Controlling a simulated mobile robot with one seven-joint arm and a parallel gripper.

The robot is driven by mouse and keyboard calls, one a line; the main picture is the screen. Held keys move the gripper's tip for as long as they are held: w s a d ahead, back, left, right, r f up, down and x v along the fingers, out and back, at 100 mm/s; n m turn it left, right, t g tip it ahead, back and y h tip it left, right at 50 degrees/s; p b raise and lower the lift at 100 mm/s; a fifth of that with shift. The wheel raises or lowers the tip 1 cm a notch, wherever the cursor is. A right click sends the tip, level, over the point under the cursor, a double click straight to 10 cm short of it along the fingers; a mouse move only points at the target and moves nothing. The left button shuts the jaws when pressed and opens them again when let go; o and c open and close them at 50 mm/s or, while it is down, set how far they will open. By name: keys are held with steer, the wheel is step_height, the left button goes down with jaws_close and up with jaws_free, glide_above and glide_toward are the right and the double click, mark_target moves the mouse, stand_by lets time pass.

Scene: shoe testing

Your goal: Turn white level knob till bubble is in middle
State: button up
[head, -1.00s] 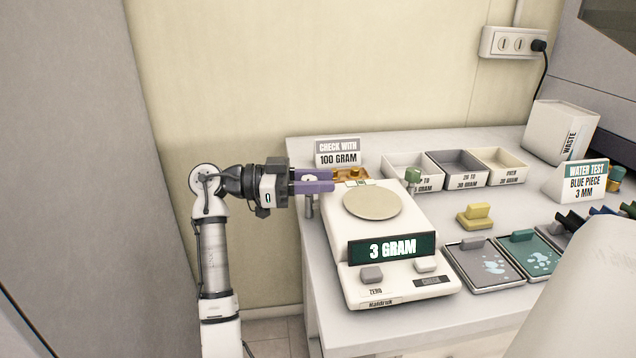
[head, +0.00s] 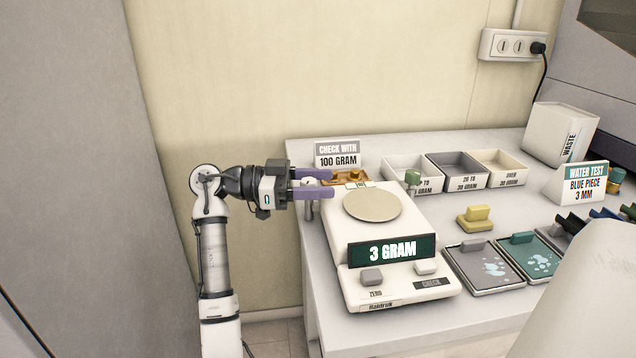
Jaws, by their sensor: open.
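The white scale (head: 337,247) stands at the table's left edge, with a round beige pan and a dark display reading 3 GRAM. My gripper (head: 329,184) is at the scale's back left corner, its two purple fingers pointing right. The fingers are apart, one above the other in the picture. A small pale part, perhaps the white level knob (head: 308,183), shows between them, with a grey post below. I cannot tell whether the fingers touch it. A small pale marked piece, perhaps the bubble level (head: 357,184), sits behind the pan; its bubble is too small to make out.
A wooden weight tray (head: 340,178) and a CHECK WITH 100 GRAM sign (head: 337,154) are just behind the fingers. Bins (head: 459,169) line the back. A yellow piece (head: 475,218) and sample trays (head: 484,268) lie right of the scale.

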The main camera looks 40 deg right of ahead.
steer(key=b+v, duration=0.1)
steer(key=v, duration=1.2)
steer(key=shift+w+a+b, duration=0.25)
steer(key=shift+a+b, duration=0.05)
steer(key=shift+b, duration=0.05)
